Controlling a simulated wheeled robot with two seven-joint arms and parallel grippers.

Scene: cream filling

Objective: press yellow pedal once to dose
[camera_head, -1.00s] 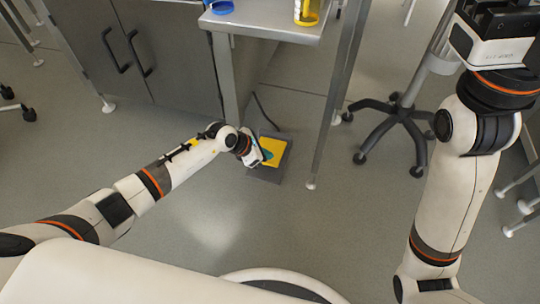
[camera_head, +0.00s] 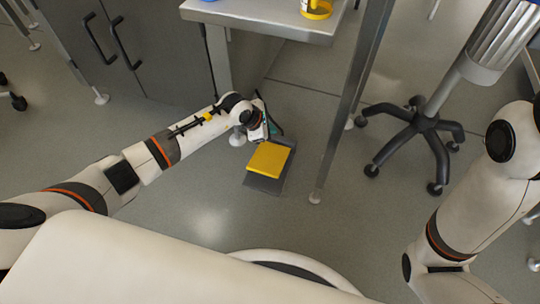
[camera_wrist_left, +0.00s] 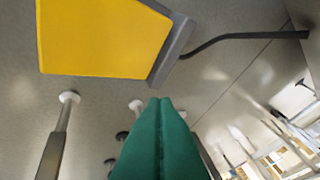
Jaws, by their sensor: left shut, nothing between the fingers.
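The yellow pedal (camera_head: 269,160) lies on its dark grey base (camera_head: 264,184) on the floor, with its whole yellow top showing in the head view. My left gripper (camera_head: 273,128) is just beyond the pedal's far edge, seemingly apart from it. In the left wrist view the pedal (camera_wrist_left: 100,38) fills the upper left. The green fingers of my left gripper (camera_wrist_left: 163,102) are shut together with nothing between them, and the pedal is clear of them. My right gripper is outside the head view; only part of that arm shows at the right.
A metal table (camera_head: 270,17) with a yellow container (camera_head: 317,9) stands behind the pedal. A table leg (camera_head: 345,120) rises right of it. A grey cabinet (camera_head: 150,55) is at the left, and a black wheeled base (camera_head: 420,128) at the right. The floor in front is clear.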

